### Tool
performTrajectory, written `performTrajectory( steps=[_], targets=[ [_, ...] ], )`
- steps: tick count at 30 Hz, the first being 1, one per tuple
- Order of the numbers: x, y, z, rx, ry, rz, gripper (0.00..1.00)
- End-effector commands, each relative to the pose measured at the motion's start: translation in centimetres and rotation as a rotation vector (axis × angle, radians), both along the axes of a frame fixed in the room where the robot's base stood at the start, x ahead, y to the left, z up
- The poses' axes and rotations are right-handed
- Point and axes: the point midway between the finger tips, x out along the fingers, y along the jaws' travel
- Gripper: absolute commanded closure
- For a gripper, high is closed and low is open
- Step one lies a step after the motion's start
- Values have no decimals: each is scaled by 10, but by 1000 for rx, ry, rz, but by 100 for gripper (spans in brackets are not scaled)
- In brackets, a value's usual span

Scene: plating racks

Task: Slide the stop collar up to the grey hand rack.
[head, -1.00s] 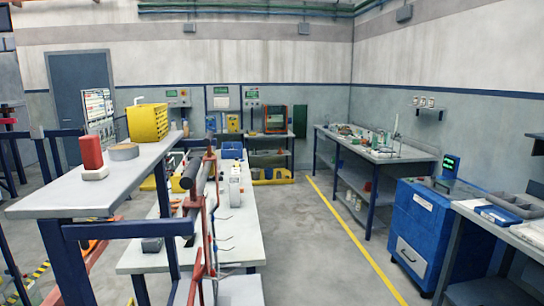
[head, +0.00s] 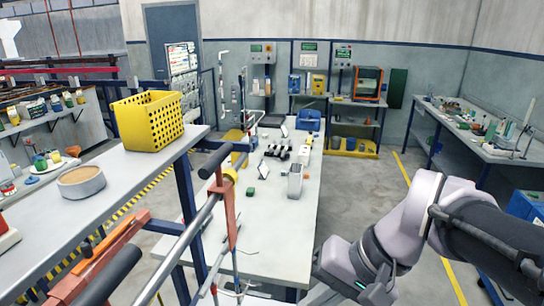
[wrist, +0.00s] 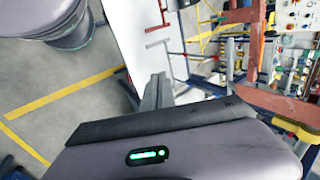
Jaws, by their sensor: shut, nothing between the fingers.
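A grey bar (head: 182,246) runs from the lower left up to a rust-red upright rack (head: 232,212). A small yellow ring (head: 230,175) sits on the bar close to that upright; it looks like the stop collar, though it is small. I cannot clearly single out the grey hand rack. My gripper (wrist: 157,88) is shut and empty in the wrist view, pointing past a white tabletop. In the head view my arm comes in from the right, away from the yellow ring, and my fingertips cannot be made out.
A long white table (head: 270,235) stands behind the rack, with small parts on it. A yellow crate (head: 148,121) and a round tan dish (head: 81,181) stand on the grey shelf (head: 110,200) at left. Open floor lies right of the white table.

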Motion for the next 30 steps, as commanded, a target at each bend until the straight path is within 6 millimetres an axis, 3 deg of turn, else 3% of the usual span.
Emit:
performTrajectory(
  steps=[8,11,15,19,24,30],
  targets=[
    [60,28,50,265,101,139,100],
    [96,38,71,427,116,194,100],
    [164,42,99,739,81,249,100],
    [209,33,105,963,-2,251,100],
    [224,34,101,1043,-44,248,100],
    [218,72,101,1042,-41,250,100]
  ],
)
